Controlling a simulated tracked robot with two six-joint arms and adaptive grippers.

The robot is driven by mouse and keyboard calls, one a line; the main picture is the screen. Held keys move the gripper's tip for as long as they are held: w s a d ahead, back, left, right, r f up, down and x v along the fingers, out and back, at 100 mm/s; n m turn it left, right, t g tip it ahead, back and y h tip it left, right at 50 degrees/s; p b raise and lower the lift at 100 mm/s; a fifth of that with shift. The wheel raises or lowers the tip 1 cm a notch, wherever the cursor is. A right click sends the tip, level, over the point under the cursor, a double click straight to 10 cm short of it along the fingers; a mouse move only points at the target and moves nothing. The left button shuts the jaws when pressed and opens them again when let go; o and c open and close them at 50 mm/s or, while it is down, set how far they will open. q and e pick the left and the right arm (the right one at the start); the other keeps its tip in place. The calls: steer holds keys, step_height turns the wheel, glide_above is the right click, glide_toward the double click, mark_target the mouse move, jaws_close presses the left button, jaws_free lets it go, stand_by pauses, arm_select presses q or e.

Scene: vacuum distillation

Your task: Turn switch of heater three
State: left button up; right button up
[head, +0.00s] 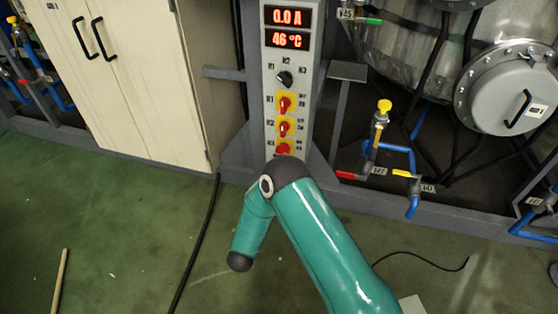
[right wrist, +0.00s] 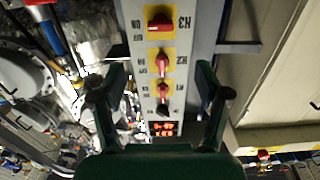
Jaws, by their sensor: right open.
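The heater three switch (head: 283,149) is the lowest of three red switches on the grey control post; my arm stands just below it. The right wrist view shows this switch (right wrist: 160,20), marked H3, upside down at the top, its red handle lying crosswise. The H2 switch (head: 285,128) and H1 switch (head: 284,104) sit above it, with handles more upright. My right gripper (right wrist: 161,80) is open and empty, its fingers apart on either side of the switch column in the picture. Contact with the panel cannot be told. My left gripper is out of view.
Displays (head: 287,28) read 0.0 A and 46 °C, above a black selector knob (head: 285,78). A beige cabinet (head: 140,80) stands left. Valves with yellow handles (head: 383,108) and a round steel hatch (head: 505,90) are at right. Green floor is open in front, with a black cable (head: 198,245).

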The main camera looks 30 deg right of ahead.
mark_target(282, 153)
steer(key=shift+b+x, duration=1.8)
steer(key=shift+x, duration=6.05)
